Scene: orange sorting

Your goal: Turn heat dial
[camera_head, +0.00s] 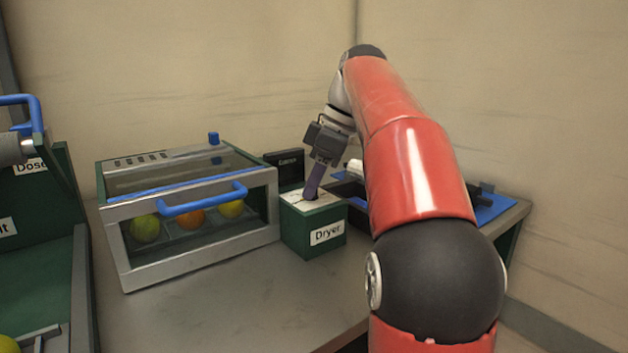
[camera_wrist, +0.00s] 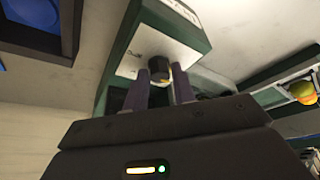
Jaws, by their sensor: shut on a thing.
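The heat dial (camera_wrist: 159,70) is a small dark knob on the pale top face of the green box labelled "Dryer" (camera_head: 322,238). In the wrist view my gripper (camera_wrist: 166,75) has its two purple fingers on either side of the dial, shut on it. In the head view my gripper (camera_head: 311,192) reaches down onto the top of the Dryer box, and its fingers hide the dial there. The dial's markings are too small to read.
Left of the box stands a glass-fronted metal case (camera_head: 190,270) with a blue handle (camera_head: 203,201) and several fruits inside. A dark sign (camera_head: 289,162) stands behind the box. A blue tray (camera_head: 497,208) lies to the right. The grey tabletop in front is clear.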

